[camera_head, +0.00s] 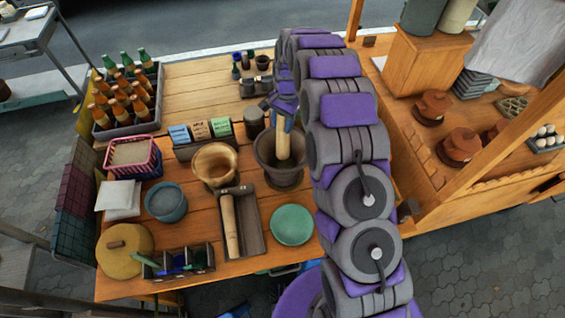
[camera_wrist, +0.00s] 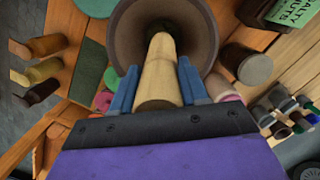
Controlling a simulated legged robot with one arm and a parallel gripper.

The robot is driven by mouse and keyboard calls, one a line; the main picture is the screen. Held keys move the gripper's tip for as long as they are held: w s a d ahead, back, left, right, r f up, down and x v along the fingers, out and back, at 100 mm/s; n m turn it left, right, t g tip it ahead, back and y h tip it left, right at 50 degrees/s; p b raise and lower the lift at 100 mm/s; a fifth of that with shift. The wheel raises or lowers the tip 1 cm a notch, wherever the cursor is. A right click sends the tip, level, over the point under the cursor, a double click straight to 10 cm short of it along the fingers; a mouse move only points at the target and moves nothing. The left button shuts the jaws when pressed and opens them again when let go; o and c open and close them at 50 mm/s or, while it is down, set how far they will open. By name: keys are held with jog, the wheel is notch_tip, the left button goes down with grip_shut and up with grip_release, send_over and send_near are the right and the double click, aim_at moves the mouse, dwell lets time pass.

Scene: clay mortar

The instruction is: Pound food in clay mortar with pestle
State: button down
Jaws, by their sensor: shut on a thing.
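The dark clay mortar (camera_head: 284,176) stands on the wooden table, in the middle of the head view. In the wrist view the mortar (camera_wrist: 206,58) opens wide beyond my fingers. My gripper (camera_head: 283,108) is above the mortar, shut on the wooden pestle (camera_head: 282,138). In the wrist view the gripper's blue fingers (camera_wrist: 153,92) lie on either side of the pale pestle (camera_wrist: 158,75). The pestle stands nearly upright, its lower end inside the mortar. Whether that end touches the bottom, and any food inside, I cannot tell.
A second, lighter wooden mortar (camera_head: 214,164) stands left of the clay one. A tray (camera_head: 257,232) with another wooden pestle (camera_head: 230,225) and a green plate (camera_head: 292,225) lie in front. Labelled boxes (camera_head: 201,131) and a dark jar (camera_head: 254,122) stand behind. A bottle crate (camera_head: 135,122) is far left.

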notch_tip(320, 180, up, 8)
jog(key=shift+r+p, duration=0.15)
jog(key=shift+p, duration=0.7)
